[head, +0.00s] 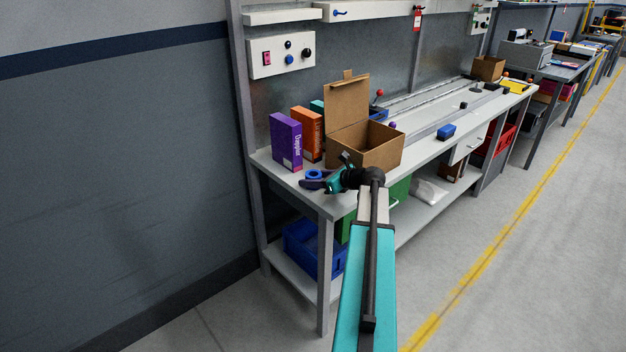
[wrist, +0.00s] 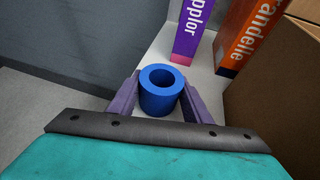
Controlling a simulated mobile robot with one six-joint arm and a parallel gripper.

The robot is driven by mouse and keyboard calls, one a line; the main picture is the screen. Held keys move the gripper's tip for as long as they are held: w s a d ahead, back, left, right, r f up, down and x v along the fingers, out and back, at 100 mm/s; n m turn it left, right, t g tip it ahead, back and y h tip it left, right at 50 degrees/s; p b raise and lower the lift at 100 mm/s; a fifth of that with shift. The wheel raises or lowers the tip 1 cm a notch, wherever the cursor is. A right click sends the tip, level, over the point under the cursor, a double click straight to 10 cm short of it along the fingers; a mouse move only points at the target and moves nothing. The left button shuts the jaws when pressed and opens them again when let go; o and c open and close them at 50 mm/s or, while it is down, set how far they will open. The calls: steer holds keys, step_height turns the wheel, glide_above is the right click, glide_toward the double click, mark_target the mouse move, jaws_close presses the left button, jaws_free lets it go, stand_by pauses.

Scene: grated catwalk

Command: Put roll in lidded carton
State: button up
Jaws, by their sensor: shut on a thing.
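The blue roll (head: 314,174) is at the near left end of the workbench. In the wrist view the roll (wrist: 160,90) stands upright between the two purple fingers of my gripper (wrist: 160,98), which is shut on it. In the head view my gripper (head: 313,181) is low over the bench top. I cannot tell whether the roll touches the bench. The lidded carton (head: 376,150) is brown cardboard and stands right of my gripper with its lid (head: 347,103) raised at the back. Its inside is partly hidden. The carton's side (wrist: 284,92) fills the right of the wrist view.
A purple box (head: 286,141) and an orange box (head: 306,134) stand behind the roll, left of the carton. The bench's left end edge is close to my gripper.

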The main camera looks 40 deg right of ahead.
steer(key=shift+f, duration=0.15)
steer(key=o, duration=1.1)
steer(key=shift+s+r, duration=0.1)
steer(key=shift+r, duration=0.1)
steer(key=v, duration=1.1)
steer(key=shift+s+d+r, duration=0.1)
steer(key=shift+s, duration=0.25)
